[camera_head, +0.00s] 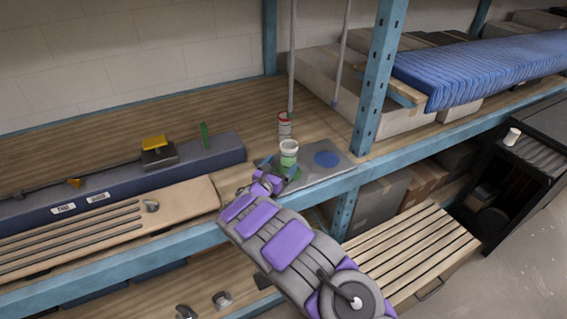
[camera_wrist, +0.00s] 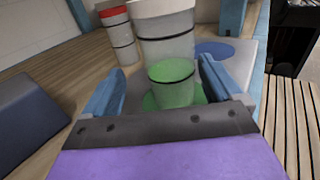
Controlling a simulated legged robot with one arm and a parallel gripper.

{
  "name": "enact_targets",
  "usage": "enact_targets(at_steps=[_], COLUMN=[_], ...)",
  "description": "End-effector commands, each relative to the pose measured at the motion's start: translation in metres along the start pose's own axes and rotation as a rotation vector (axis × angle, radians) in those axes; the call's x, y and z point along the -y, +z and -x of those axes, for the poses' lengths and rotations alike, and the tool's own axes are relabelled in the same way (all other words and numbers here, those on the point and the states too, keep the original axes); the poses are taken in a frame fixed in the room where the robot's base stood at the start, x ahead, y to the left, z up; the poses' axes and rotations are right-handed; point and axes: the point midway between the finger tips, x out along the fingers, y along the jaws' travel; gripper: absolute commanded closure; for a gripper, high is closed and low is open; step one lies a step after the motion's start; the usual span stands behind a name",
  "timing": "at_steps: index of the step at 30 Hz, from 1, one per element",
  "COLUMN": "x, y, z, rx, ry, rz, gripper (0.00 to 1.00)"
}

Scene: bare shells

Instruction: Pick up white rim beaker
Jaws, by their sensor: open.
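The white rim beaker (camera_head: 289,148) stands upright on a grey board on the shelf, its lower part green. My gripper (camera_head: 277,172) is at the near side of the beaker, and in the wrist view the gripper (camera_wrist: 162,72) is open, with one blue finger to each side of the green part. I cannot tell whether either finger touches it.
A red-rimmed beaker (camera_head: 284,124) stands just behind, also in the wrist view (camera_wrist: 121,38). The grey board (camera_head: 318,153) has blue and green discs. A shelf post (camera_head: 372,95) rises to the right. A long dark-blue box (camera_head: 220,153) lies left.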

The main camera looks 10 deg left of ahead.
Motion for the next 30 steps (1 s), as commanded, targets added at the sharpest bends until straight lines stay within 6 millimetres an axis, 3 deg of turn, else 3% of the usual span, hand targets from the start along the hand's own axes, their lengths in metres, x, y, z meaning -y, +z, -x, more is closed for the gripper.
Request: enact_targets(at_steps=[5, 12, 22, 30], x=[0.004, -0.005, -0.003, 0.001], y=[0.003, 0.005, 0.007, 0.007], z=[-0.018, -0.045, -0.052, -0.053], rx=[-0.001, 0.004, 0.004, 0.002], ry=[-0.005, -0.004, -0.002, -0.003], rz=[-0.004, 0.001, 0.003, 0.000], gripper=[0.08, 0.08, 0.08, 0.34])
